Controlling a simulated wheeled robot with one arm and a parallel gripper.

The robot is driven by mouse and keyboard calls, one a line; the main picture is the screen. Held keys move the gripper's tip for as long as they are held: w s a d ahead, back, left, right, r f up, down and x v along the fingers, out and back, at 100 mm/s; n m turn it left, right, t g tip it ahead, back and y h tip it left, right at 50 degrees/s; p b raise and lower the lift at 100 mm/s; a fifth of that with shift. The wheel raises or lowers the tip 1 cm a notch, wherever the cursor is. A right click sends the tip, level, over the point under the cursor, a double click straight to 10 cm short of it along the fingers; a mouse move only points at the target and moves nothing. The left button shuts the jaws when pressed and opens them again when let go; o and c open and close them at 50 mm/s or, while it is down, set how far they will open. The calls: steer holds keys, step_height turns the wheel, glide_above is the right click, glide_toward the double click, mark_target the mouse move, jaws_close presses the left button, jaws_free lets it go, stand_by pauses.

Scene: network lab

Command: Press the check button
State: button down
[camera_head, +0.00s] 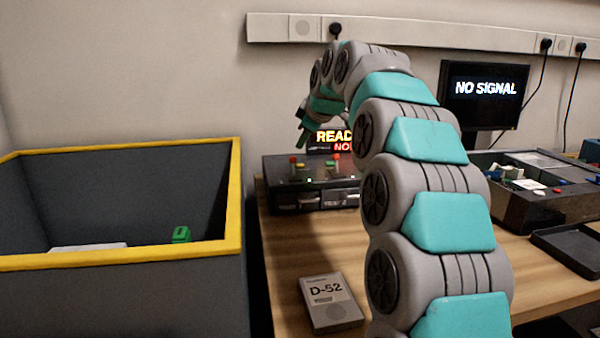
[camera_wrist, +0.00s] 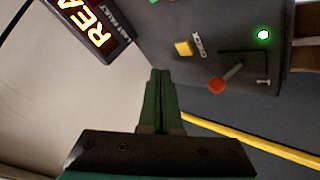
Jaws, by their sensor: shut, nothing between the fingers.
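The check button is a small yellow square (camera_wrist: 183,48) beside a "CHECK" label on the dark top of the test device in the wrist view. In the head view the device (camera_head: 284,190) stands at the back of the bench. My gripper (camera_wrist: 160,72) is shut and empty, its green fingertips together. In the wrist picture the tips appear just below and left of the button, apart from it. The gripper (camera_head: 302,138) also shows small above the device in the head view.
A red-tipped lever (camera_wrist: 217,84) and a lit green lamp (camera_wrist: 263,34) are close to the button. A lit display (camera_wrist: 92,22) stands at the device's edge. A yellow-rimmed bin (camera_head: 120,256) is on the left. A D-52 box (camera_head: 331,302) lies on the bench (camera_head: 290,262).

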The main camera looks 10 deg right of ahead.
mark_target(303, 168)
steer(key=shift+f+b, duration=0.5)
steer(key=shift+f, duration=0.8)
steer(key=shift+f, duration=0.1)
stand_by(0.9)
steer(key=shift+f, duration=0.3)
steer(key=shift+f+b, duration=0.4)
steer(key=shift+b, duration=0.15)
stand_by(0.5)
stand_by(0.4)
steer(key=shift+r+p, duration=0.45)
steer(key=shift+r, duration=0.35)
steer(key=shift+r, duration=0.1)
steer(key=shift+r+p, duration=1.5)
steer(key=shift+r, duration=0.9)
